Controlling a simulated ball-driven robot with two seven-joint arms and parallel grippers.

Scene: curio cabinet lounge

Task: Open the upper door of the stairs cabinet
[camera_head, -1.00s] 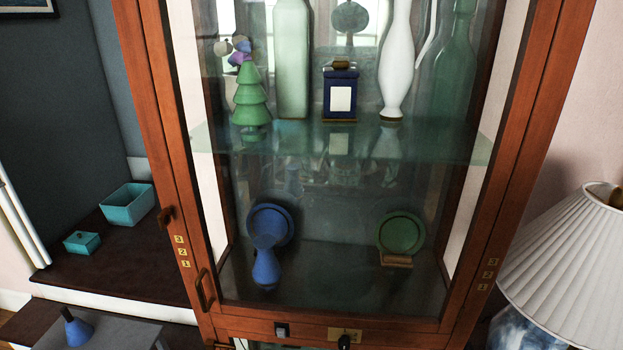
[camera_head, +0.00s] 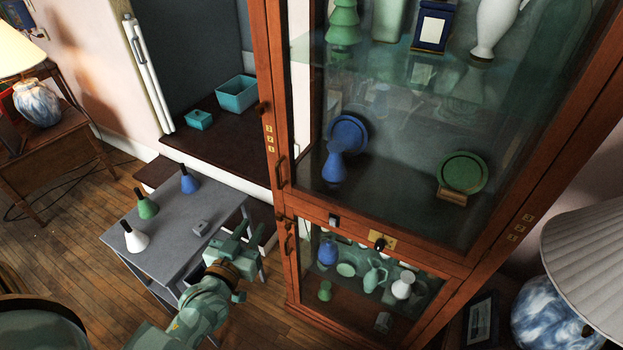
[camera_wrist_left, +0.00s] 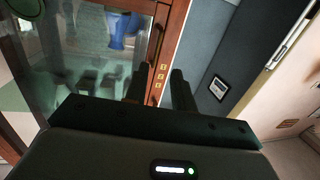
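A tall red-brown wood cabinet has a glazed upper door (camera_head: 410,110) that looks shut in its frame. The upper door's dark handle (camera_head: 281,170) is on its left edge, near the lower corner. A dark catch (camera_head: 264,108) sits higher on the frame's left post. My left gripper (camera_head: 250,240) is left of the cabinet and lower than the handle, apart from it. In the left wrist view its two fingers (camera_wrist_left: 160,87) are apart with nothing between them, with the glass, wood post and number plates (camera_wrist_left: 160,77) beyond. My right gripper is not in view.
A small grey table (camera_head: 170,240) with blue, green and white cone-shaped pieces stands beside my left arm. A glazed lower door (camera_head: 370,280) is below the upper one. A dark ledge holds teal boxes (camera_head: 236,94). A lamp (camera_head: 590,240) stands at the right.

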